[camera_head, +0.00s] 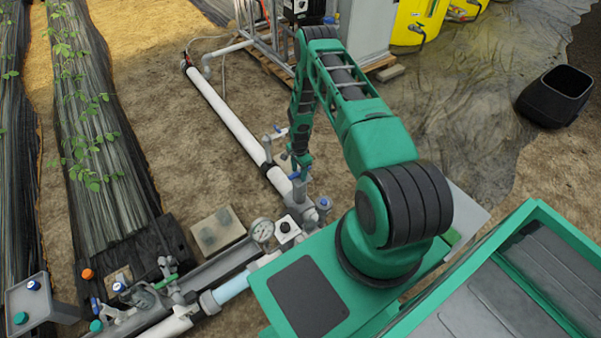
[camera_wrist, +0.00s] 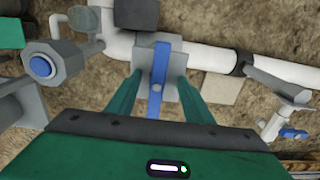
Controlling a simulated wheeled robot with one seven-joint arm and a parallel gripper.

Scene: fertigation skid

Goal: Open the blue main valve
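The blue main valve has a long blue lever (camera_wrist: 157,92) on a grey valve body (camera_wrist: 143,58) set in the white pipe. In the wrist view the lever runs up and down the picture, across the pipe. My gripper (camera_wrist: 160,78) is open, with one green finger on each side of the lever. Gaps show between both fingers and the lever, and I cannot make out any contact. In the head view my gripper (camera_head: 300,165) is low over the blue lever (camera_head: 294,176), and the grey valve body (camera_head: 301,190) stands below it. My gripper hides part of the lever there.
A grey fitting with a blue centre (camera_wrist: 40,66) lies left of the valve in the wrist view. A smaller blue-handled tap (camera_wrist: 292,133) is at right. A pressure gauge (camera_head: 262,230) and a long white pipe (camera_head: 228,118) are near. Bare soil surrounds the pipes.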

